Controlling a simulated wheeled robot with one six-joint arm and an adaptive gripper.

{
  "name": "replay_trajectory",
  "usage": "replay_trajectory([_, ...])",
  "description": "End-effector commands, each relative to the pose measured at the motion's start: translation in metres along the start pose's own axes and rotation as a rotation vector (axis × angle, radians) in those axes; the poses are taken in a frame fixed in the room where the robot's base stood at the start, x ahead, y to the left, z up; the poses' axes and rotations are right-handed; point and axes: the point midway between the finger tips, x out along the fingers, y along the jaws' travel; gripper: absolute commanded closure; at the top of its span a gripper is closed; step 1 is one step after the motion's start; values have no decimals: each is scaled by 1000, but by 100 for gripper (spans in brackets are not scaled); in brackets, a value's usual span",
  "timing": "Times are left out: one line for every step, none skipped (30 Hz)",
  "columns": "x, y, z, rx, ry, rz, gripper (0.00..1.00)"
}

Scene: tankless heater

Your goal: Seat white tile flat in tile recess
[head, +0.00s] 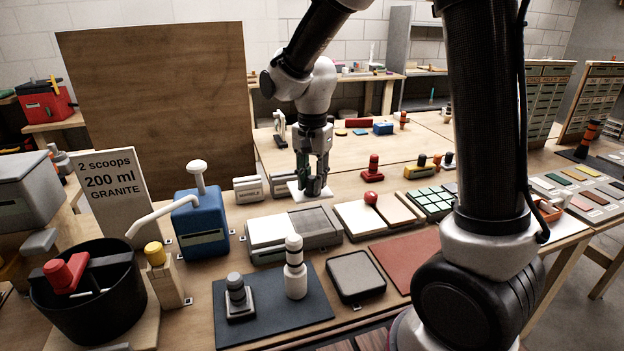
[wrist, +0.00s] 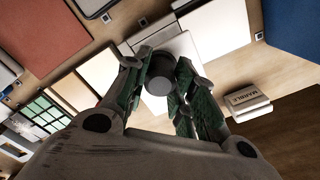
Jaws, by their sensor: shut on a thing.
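My gripper (head: 314,192) is above the middle of the workbench, with green-sided fingers pointing down. A white tile (head: 296,187) shows at the fingertips and looks roughly level. In the wrist view the fingers (wrist: 160,88) close around a dark grey round knob (wrist: 158,74), with the white tile (wrist: 178,46) beyond it. Part of the tile is hidden by the fingers and knob. The tile is close to a white and grey slab unit (head: 268,230). I cannot tell which surface is the tile recess, or whether the tile touches anything below.
A blue dispenser (head: 201,228) and a small white box (head: 248,189) stand to the left. A white bottle-like item (head: 295,268) stands on a dark mat (head: 307,309) in front. A tray with a red knob (head: 371,198) and green tiles (head: 432,203) lie to the right.

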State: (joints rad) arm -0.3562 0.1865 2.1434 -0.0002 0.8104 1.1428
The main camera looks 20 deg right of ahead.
Motion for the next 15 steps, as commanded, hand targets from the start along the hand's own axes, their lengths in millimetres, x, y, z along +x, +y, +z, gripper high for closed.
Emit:
replay_trajectory([2, 0, 0, 0, 0, 1, 100])
replay_trajectory([3, 0, 0, 0, -1, 2, 100])
replay_trajectory([6, 0, 0, 0, -1, 2, 100])
replay_trajectory([8, 0, 0, 0, -1, 3, 100])
replay_trajectory([10, 0, 0, 0, -1, 2, 100])
replay_trajectory([14, 0, 0, -1, -1, 2, 100])
replay_trajectory([17, 1, 0, -1, -1, 3, 100])
replay_trajectory([20, 1, 0, -1, -1, 3, 100])
replay_trajectory([24, 0, 0, -1, -1, 2, 100])
replay_trajectory([26, 0, 0, -1, -1, 2, 100])
replay_trajectory([29, 0, 0, -1, -1, 2, 100])
replay_trajectory([33, 0, 0, -1, -1, 2, 100])
replay_trajectory([35, 0, 0, -1, -1, 2, 100])
replay_trajectory([38, 0, 0, -1, -1, 2, 100])
replay_trajectory([41, 0, 0, -1, -1, 3, 100])
